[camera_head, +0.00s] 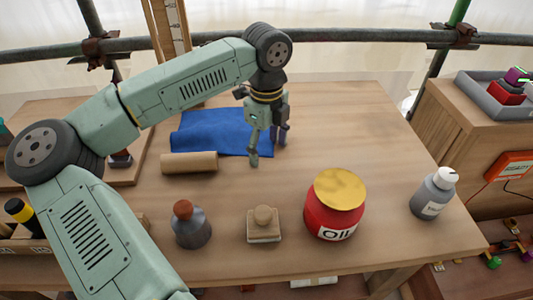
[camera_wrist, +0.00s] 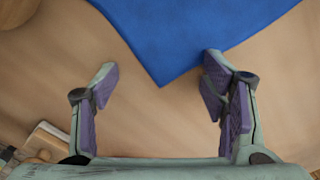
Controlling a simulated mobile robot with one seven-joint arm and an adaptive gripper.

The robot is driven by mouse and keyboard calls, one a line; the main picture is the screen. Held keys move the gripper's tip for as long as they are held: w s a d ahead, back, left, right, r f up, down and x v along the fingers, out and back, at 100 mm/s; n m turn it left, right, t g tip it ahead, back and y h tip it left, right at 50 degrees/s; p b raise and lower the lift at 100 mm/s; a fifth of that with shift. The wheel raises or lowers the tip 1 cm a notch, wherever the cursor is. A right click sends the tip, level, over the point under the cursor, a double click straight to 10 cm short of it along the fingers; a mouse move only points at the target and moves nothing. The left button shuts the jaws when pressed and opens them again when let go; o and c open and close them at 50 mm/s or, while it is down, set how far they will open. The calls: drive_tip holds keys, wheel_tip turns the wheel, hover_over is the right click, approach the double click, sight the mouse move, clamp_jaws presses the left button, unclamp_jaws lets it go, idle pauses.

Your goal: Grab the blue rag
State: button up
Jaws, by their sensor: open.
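The blue rag (camera_head: 215,132) lies flat on the wooden table, behind a tan roll. In the wrist view the rag (camera_wrist: 185,35) fills the top middle, and one corner points down between my fingers. My gripper (camera_head: 267,155) is over the table at the rag's right end, and it hides part of that end in the head view. In the wrist view my gripper (camera_wrist: 158,78) is open and empty, its two purple-padded fingers wide apart. The right fingertip overlaps the rag's edge in the picture. I cannot tell whether it touches.
The tan roll (camera_head: 189,163) lies just in front of the rag. Nearer the front edge stand a dark bottle (camera_head: 192,230), a wooden block with a knob (camera_head: 264,228), a red oil jar (camera_head: 333,215) and a grey bottle (camera_head: 432,197). The table's back right (camera_head: 345,115) is clear.

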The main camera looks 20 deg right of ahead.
drive_tip(key=shift+s+a+f, duration=0.1)
drive_tip(key=shift+s+f, duration=0.1)
drive_tip(key=shift+f, duration=0.05)
clamp_jaws()
idle(1.4)
idle(0.5)
wheel_tip(320, 180, up, 12)
drive_tip(key=p, duration=0.6)
drive_tip(key=shift+w+r, duration=0.15)
drive_tip(key=shift+w, duration=0.05)
wheel_tip(320, 180, up, 18)
drive_tip(key=p, duration=0.2)
